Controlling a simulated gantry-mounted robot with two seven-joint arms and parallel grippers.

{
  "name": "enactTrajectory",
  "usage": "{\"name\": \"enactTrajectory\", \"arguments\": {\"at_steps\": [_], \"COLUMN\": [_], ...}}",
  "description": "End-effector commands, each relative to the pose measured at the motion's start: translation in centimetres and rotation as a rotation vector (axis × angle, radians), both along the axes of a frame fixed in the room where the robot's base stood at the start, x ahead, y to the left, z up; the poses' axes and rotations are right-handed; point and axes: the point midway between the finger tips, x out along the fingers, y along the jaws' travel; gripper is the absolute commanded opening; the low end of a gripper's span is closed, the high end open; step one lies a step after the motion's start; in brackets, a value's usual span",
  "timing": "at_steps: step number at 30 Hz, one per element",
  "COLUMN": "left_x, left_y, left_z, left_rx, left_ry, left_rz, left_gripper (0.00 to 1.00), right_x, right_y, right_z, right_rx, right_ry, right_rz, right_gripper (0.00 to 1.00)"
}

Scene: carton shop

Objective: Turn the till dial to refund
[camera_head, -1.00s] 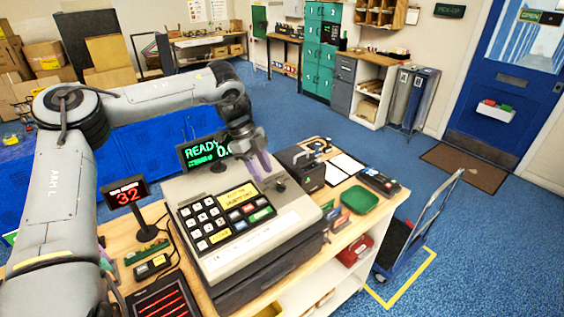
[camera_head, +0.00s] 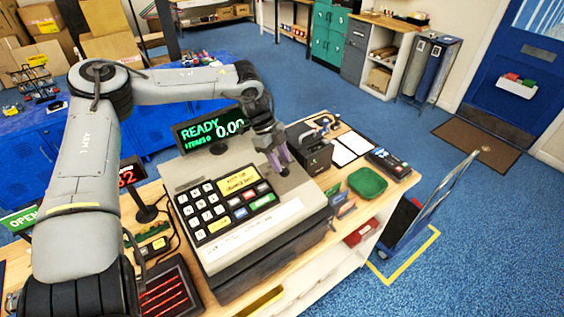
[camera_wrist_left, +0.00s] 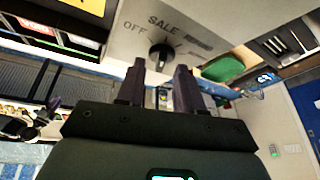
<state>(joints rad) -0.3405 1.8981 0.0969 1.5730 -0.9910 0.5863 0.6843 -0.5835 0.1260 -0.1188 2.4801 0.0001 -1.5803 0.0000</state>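The till (camera_head: 240,205) stands on the counter with its keypad and a green READY display (camera_head: 211,131). The black till dial (camera_wrist_left: 161,55) sits on its grey top panel, with OFF and SALE printed around it and a further label at the right too blurred to read. Its pale pointer mark looks turned toward SALE. My left gripper (camera_head: 276,162) points down over the right part of the till top. In the left wrist view its two purple fingers (camera_wrist_left: 160,72) are apart, with the dial just beyond the gap between their tips. My right gripper is not in view.
A black card-printer-like box (camera_head: 311,152) stands right of the till, close to my left gripper. A green tray (camera_head: 367,183) and a dark handset (camera_head: 388,163) lie farther right. A small red number display (camera_head: 130,172) stands at the till's left.

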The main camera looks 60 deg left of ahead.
Motion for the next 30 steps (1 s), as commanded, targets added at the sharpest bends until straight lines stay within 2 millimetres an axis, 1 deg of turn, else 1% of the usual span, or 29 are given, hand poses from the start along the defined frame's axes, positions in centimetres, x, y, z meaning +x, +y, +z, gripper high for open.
{"name": "enactTrajectory", "arguments": {"at_steps": [1, 6, 17, 18, 23, 24, 25, 30], "left_x": [0.1, 0.3, 0.4, 0.4, 0.4, 0.4, 0.4, 0.4], "left_y": [-0.2, -0.5, -0.6, -0.6, -0.6, -0.6, -0.6, -0.6], "left_z": [-0.5, -1.4, -1.7, -1.7, -1.7, -1.7, -1.7, -1.8], "left_rx": [0.0, 0.0, 0.0, 0.0, 0.0, 0.0, 0.0, 0.0], "left_ry": [0.003, 0.0, -0.001, -0.001, -0.001, -0.001, -0.001, 0.003], "left_rz": [-0.001, 0.001, 0.0, 0.0, 0.0, 0.0, 0.0, -0.01], "left_gripper": [0.36, 0.36, 0.36, 0.35, 0.1, 0.04, 0.01, 0.01], "right_x": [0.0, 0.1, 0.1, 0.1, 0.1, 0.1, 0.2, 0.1], "right_y": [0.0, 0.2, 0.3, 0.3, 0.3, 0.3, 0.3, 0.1], "right_z": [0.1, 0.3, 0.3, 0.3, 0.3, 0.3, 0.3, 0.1], "right_rx": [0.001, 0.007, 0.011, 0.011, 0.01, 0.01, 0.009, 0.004], "right_ry": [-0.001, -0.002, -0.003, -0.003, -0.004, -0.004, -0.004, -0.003], "right_rz": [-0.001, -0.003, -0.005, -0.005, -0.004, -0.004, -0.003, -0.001], "right_gripper": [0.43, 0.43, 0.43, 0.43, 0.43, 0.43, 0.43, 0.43]}}
